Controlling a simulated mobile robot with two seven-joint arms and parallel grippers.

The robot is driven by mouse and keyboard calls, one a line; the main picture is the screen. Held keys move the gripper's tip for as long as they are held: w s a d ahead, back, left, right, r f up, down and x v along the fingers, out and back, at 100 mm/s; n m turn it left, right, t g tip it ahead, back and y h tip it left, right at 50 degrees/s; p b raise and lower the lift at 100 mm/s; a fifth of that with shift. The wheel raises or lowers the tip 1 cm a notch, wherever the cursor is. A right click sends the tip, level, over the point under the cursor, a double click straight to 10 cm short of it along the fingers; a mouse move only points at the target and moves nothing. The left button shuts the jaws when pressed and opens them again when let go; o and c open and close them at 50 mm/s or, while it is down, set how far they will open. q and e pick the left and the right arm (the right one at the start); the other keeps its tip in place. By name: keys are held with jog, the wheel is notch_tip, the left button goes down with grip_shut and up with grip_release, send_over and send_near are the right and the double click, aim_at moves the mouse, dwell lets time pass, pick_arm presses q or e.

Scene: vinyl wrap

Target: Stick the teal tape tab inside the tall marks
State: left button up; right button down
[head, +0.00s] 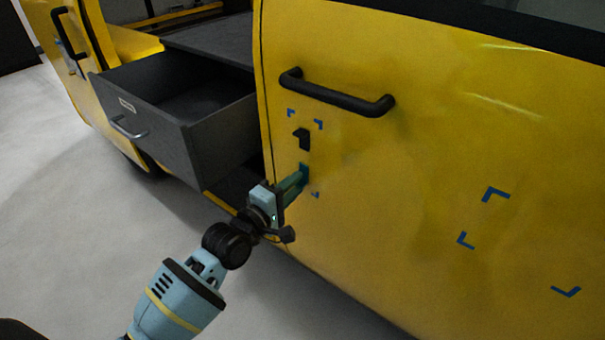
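Blue corner marks (319,124) on the yellow door outline a tall area below the black handle, with another corner (315,194) low on its right. The lower left of this area is hidden by my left gripper (298,180). The gripper reaches up from the lower left, and its tip is at the door within the lower part of the tall marks. A dark teal patch (304,172), which looks like the tape tab, shows at the fingertips against the door. I cannot tell whether the fingers still grip it. My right gripper is out of view.
A black door handle (338,93) juts out above the marks, and a small black fitting (302,138) sits between them. An open grey drawer (185,110) stands out at left. More blue marks (495,194) outline a wider area at right. The floor at left is clear.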

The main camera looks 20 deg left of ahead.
pick_arm(q)
jog(key=p+v, duration=0.1)
jog(key=v, duration=0.6)
jog(key=shift+s, duration=0.4)
jog(key=shift+a, duration=0.15)
